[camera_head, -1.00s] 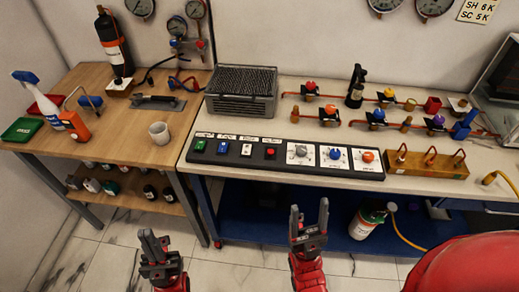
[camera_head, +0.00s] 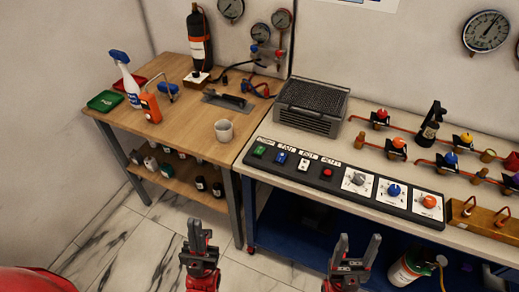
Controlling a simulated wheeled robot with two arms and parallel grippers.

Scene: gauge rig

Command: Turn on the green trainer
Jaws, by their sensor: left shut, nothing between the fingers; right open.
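A green switch (camera_head: 260,151) sits at the left end of a black control panel (camera_head: 300,178) on the front of the right bench. The label above it is too small to read surely. Beside it on the panel are a blue switch (camera_head: 281,158), a white switch (camera_head: 304,165) and a red button (camera_head: 327,172). My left gripper (camera_head: 199,228) is shut and empty, low in front of the benches and apart from the panel. My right gripper (camera_head: 358,245) is open and empty, below the panel's front edge and touching nothing I can see.
Three knobs, grey (camera_head: 358,179), blue (camera_head: 394,190) and orange (camera_head: 430,201), fill the panel's right part. A grey grill box (camera_head: 311,108) stands behind the panel. A white mug (camera_head: 223,131) stands on the wooden table (camera_head: 185,125) to the left. The floor between is clear.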

